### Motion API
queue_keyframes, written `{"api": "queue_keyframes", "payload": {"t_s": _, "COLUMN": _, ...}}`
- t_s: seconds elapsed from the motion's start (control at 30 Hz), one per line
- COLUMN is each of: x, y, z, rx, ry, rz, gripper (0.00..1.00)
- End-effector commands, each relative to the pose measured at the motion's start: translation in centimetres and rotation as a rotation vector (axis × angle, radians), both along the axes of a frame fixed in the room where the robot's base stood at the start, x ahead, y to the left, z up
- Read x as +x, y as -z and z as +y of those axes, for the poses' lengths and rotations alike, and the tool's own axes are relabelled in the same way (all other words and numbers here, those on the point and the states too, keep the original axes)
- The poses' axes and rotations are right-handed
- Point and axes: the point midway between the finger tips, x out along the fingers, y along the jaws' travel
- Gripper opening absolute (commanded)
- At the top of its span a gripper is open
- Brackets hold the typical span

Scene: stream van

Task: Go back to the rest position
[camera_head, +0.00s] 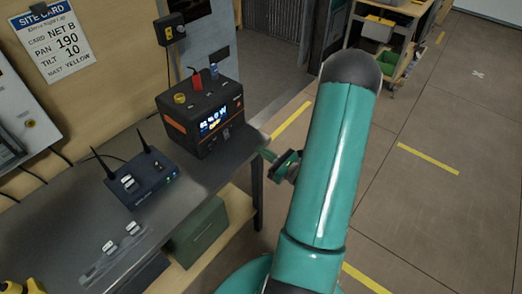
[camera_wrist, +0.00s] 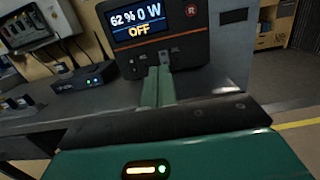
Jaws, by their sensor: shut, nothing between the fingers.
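My gripper (camera_head: 267,155) is shut and empty. It is just off the bench's right end, to the right of and a little below the black and orange power station (camera_head: 203,118); my teal arm covers part of it. In the wrist view the closed fingers (camera_wrist: 158,80) point toward the power station (camera_wrist: 185,42), whose screen reads 62 %, 0 W and OFF. The fingertips overlap the station's lower front in that view; I cannot tell the exact gap. Red, yellow and blue-grey pieces stand on the station's top.
A router (camera_head: 141,182) with two antennas stands on the grey bench (camera_head: 205,176), with small connectors near its front edge. A green box (camera_head: 200,231) sits below. A wall card (camera_head: 55,46) reads NET B, PAN 190, TILT 10. Open floor (camera_head: 440,215) lies right; a shelf cart (camera_head: 385,35) stands behind.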

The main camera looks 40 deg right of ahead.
Motion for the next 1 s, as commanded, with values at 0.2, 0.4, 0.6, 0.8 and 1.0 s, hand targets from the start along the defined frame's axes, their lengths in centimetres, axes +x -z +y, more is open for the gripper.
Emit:
{"api": "queue_keyframes", "payload": {"t_s": 0.2, "x": -0.1, "y": 0.0, "z": 0.1, "rx": 0.000, "ry": 0.000, "rz": 0.000, "gripper": 0.00}}
{"api": "queue_keyframes", "payload": {"t_s": 0.4, "x": -0.1, "y": 0.0, "z": 0.2, "rx": -0.001, "ry": -0.002, "rz": 0.000, "gripper": 0.00}}
{"api": "queue_keyframes", "payload": {"t_s": 0.6, "x": 1.4, "y": -2.4, "z": 3.4, "rx": -0.073, "ry": -0.149, "rz": 0.001, "gripper": 0.00}}
{"api": "queue_keyframes", "payload": {"t_s": 0.8, "x": 2.7, "y": -7.1, "z": 12.1, "rx": -0.288, "ry": -0.519, "rz": 0.017, "gripper": 0.00}}
{"api": "queue_keyframes", "payload": {"t_s": 1.0, "x": 1.0, "y": -10.2, "z": 20.1, "rx": -0.573, "ry": -0.875, "rz": 0.033, "gripper": 0.00}}
